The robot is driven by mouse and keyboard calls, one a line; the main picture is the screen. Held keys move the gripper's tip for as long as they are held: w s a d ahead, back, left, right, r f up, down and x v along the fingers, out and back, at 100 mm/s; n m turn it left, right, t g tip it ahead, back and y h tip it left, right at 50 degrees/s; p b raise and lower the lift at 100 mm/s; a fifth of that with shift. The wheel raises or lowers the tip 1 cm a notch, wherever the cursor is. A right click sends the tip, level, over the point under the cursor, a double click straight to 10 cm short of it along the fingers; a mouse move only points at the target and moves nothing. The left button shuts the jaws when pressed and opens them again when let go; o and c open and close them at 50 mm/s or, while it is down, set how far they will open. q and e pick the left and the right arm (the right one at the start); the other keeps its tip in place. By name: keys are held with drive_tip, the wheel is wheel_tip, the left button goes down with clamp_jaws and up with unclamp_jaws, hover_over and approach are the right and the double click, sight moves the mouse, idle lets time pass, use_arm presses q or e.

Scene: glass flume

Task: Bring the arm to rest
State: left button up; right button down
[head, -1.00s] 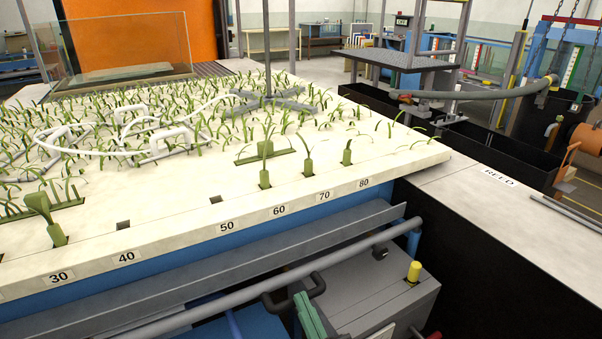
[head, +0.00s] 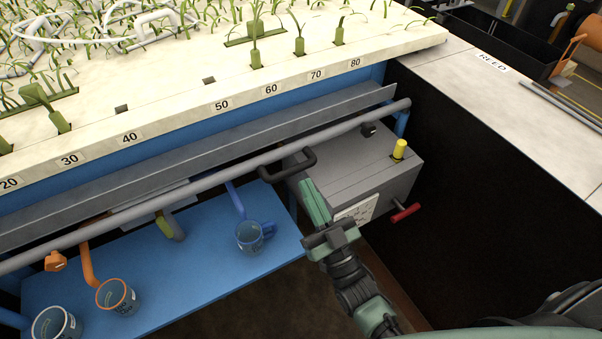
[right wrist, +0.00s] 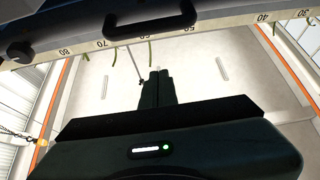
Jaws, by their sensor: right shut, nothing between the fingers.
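My right arm comes up from the lower right in the head view. Its green gripper (head: 315,200) is shut and empty, with the fingers pointing up and a little left. The fingers are in front of the left end of the grey box (head: 372,160) and just below its black handle (head: 287,165) in the picture. In the right wrist view the dark fingers (right wrist: 157,86) are together, pointing up, with nothing between them. The black handle (right wrist: 150,22) and the numbered edge show beyond them. My left gripper is not in view.
A grey pipe rail (head: 215,182) runs along the numbered bed edge (head: 195,115). A blue shelf (head: 190,265) holds mugs, including a blue one (head: 250,237). The box has a yellow knob (head: 400,149) and a red lever (head: 405,213). Dark open space lies right of it.

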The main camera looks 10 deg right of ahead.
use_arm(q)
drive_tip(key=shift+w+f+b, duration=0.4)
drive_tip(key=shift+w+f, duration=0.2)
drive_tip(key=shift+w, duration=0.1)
use_arm(e)
drive_tip(key=shift+v, duration=2.35)
